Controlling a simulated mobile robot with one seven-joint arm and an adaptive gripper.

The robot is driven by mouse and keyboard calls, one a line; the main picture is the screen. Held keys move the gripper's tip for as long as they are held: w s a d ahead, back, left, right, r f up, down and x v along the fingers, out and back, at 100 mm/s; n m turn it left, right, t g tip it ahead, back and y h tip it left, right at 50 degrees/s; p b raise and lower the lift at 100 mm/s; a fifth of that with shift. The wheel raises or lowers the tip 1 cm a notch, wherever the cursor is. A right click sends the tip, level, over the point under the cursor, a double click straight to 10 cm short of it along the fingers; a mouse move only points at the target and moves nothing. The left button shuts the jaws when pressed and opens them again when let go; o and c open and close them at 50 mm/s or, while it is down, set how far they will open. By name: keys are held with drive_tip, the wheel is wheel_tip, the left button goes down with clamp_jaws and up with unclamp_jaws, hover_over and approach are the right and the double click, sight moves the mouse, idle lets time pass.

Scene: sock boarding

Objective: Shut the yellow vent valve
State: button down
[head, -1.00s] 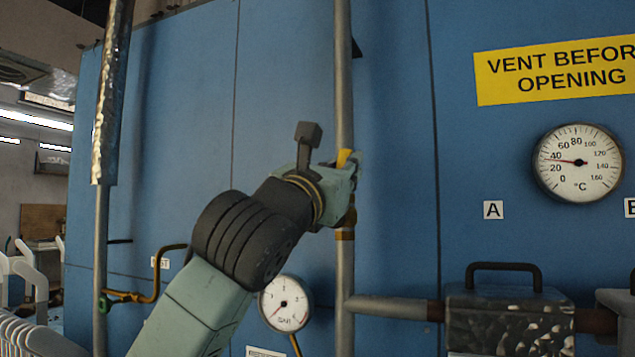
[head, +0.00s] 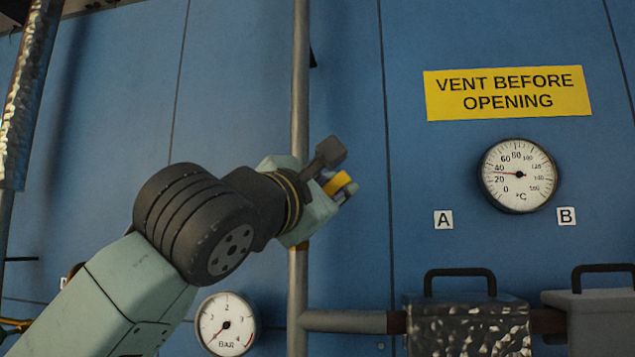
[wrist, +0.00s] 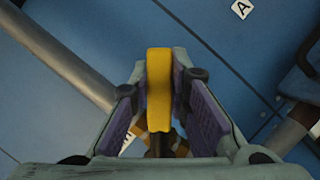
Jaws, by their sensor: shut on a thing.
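The yellow vent valve handle (head: 339,184) shows at the tip of my gripper (head: 343,190), just right of the grey vertical pipe (head: 300,90). In the wrist view, the handle (wrist: 159,88) stands between the two purple-padded fingers of my gripper (wrist: 159,80), which is shut on it. The handle lies aslant to the pipe (wrist: 75,65), neither along it nor squarely across it. Its dark stem (wrist: 160,145) shows below it. My gripper hides most of the valve body in the head view.
A bar gauge (head: 226,324) sits left of the pipe, low down. A side pipe (head: 350,321) runs right to a box with a black handle (head: 466,330). A temperature gauge (head: 518,175) and a yellow sign (head: 508,93) are at right.

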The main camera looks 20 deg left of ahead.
drive_tip(key=shift+w+d+f+m+g+h+p, duration=0.1)
drive_tip(key=shift+d+f+m+g+h+p, duration=0.2)
drive_tip(key=shift+f+m+g, duration=0.75)
drive_tip(key=shift+w+d+f+m+t+h+p, duration=0.2)
drive_tip(key=shift+f+m, duration=0.4)
drive_tip(key=shift+m, duration=1.15)
drive_tip(key=shift+s+d+f+m+g+h+p, duration=0.1)
drive_tip(key=shift+d+f+m+g+h+p, duration=0.2)
drive_tip(key=shift+f+m+g, duration=0.8)
drive_tip(key=shift+r+m+t, duration=0.2)
drive_tip(key=shift+m+t, duration=0.15)
drive_tip(key=shift+m, duration=0.05)
drive_tip(key=c, duration=1.5)
unclamp_jaws()
drive_tip(key=shift+r, duration=0.1)
drive_tip(key=shift+s, duration=0.15)
drive_tip(key=s, duration=0.4)
drive_tip(key=s+a, duration=0.1)
drive_tip(key=s, duration=0.6)
drive_tip(key=shift+s+a, duration=0.35)
drive_tip(key=shift+a, duration=0.05)
drive_tip(key=shift+d, duration=0.1)
